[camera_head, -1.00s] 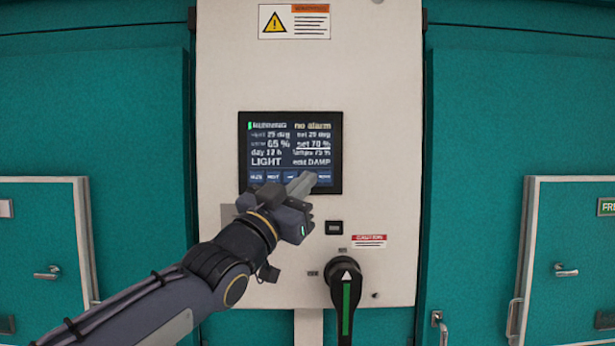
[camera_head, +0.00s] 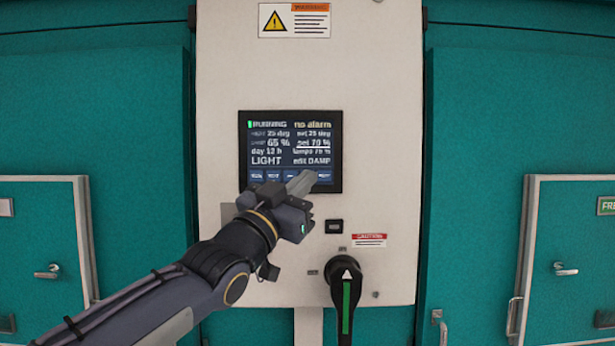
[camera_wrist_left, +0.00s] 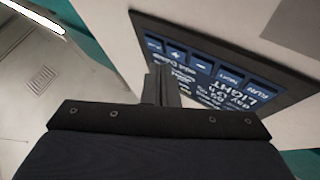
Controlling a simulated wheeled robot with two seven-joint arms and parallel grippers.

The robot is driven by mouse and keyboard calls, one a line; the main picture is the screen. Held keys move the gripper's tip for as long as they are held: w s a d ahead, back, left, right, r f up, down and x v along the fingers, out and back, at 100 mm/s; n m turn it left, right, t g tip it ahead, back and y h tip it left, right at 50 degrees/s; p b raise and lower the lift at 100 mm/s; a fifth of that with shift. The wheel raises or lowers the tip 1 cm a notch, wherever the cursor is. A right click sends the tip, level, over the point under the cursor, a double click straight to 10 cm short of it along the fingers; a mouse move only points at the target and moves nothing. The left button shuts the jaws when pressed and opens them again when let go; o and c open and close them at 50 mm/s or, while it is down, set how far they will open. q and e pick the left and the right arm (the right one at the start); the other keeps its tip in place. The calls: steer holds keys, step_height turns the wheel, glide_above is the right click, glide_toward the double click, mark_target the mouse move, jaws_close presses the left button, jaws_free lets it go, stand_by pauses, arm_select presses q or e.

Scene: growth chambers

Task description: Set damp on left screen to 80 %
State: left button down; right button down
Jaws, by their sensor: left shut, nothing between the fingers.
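The dark touch screen (camera_head: 290,140) is on the pale control panel. It reads running, no alarm, 65 %, an underlined "set 70 %", LIGHT and "edit DAMP". A row of blue buttons runs along its bottom edge. My left gripper (camera_head: 305,181) is shut and empty, its fingertips in front of the lower right part of the button row and hiding part of it. Whether they touch the glass I cannot tell. In the left wrist view the shut fingers (camera_wrist_left: 162,80) are by the screen (camera_wrist_left: 225,75), near its plus and minus buttons. My right gripper is out of view.
Below the screen are a small black switch (camera_head: 334,227), a caution label (camera_head: 369,240) and a black rotary handle (camera_head: 346,290) with a green stripe. A warning label (camera_head: 294,21) is above. Teal chamber doors with latches (camera_head: 566,270) flank the panel.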

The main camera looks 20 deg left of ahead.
arm_select(q)
steer(key=shift+w, duration=0.1)
stand_by(0.6)
steer(key=shift+w+a+p, duration=0.1)
steer(key=shift+w+p, duration=0.2)
steer(key=shift+w, duration=0.05)
steer(key=shift+w+a, duration=0.1)
steer(key=shift+w, duration=0.15)
stand_by(0.5)
steer(key=shift+s, duration=0.1)
steer(key=shift+s+d+b, duration=0.2)
steer(key=shift+s+b, duration=0.25)
steer(key=shift+s, duration=0.15)
